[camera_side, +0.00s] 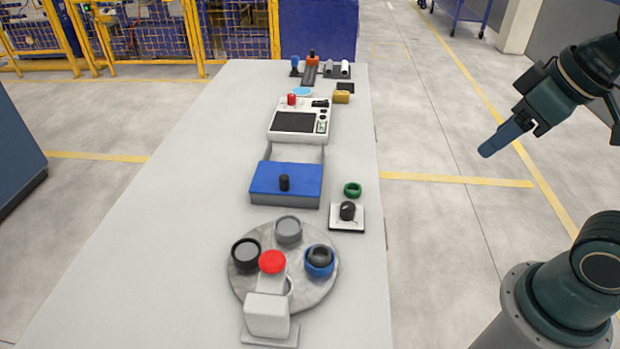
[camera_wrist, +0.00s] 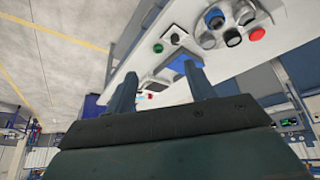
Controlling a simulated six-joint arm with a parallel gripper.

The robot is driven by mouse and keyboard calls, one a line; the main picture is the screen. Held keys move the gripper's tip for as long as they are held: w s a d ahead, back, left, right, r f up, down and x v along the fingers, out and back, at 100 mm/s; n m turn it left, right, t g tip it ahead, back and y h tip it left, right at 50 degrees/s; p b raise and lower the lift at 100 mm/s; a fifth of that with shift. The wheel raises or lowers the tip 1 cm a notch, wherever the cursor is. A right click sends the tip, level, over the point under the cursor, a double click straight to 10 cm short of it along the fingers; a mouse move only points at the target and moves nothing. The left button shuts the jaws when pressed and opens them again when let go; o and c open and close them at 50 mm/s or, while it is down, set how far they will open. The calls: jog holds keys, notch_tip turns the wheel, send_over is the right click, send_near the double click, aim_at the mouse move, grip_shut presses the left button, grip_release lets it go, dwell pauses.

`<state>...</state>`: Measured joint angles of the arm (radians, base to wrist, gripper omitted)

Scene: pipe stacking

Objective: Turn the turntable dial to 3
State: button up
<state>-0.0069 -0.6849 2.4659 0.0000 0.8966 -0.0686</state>
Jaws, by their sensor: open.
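The dial is a black knob (camera_side: 347,210) on a small white plate (camera_side: 346,225), right of the turntable. It also shows small in the wrist view (camera_wrist: 175,39); no number on it can be read. The turntable (camera_side: 240,286) is a round grey disc at the near end of the table, holding a black cup (camera_side: 246,254), a grey cup (camera_side: 288,231) and a blue cup (camera_side: 319,265). My gripper (camera_side: 486,151) hangs in the air beyond the table's right side, well away from the dial. In the wrist view its fingers (camera_wrist: 157,76) are apart with nothing between them.
The table's left side is clear.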

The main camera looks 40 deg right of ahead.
jog(key=w+n+g, duration=0.2)
jog(key=w+n, duration=0.2)
jog(key=w, duration=0.3)
jog(key=n+g, duration=0.3)
jog(key=n, duration=0.8)
send_over(348, 205)
notch_tip(348, 205, down, 16)
jog(key=shift+r, duration=0.2)
jog(key=shift+f, duration=0.1)
jog(key=shift+f, duration=6.8)
jog(key=shift+c, duration=0.4)
jog(key=c, duration=0.9)
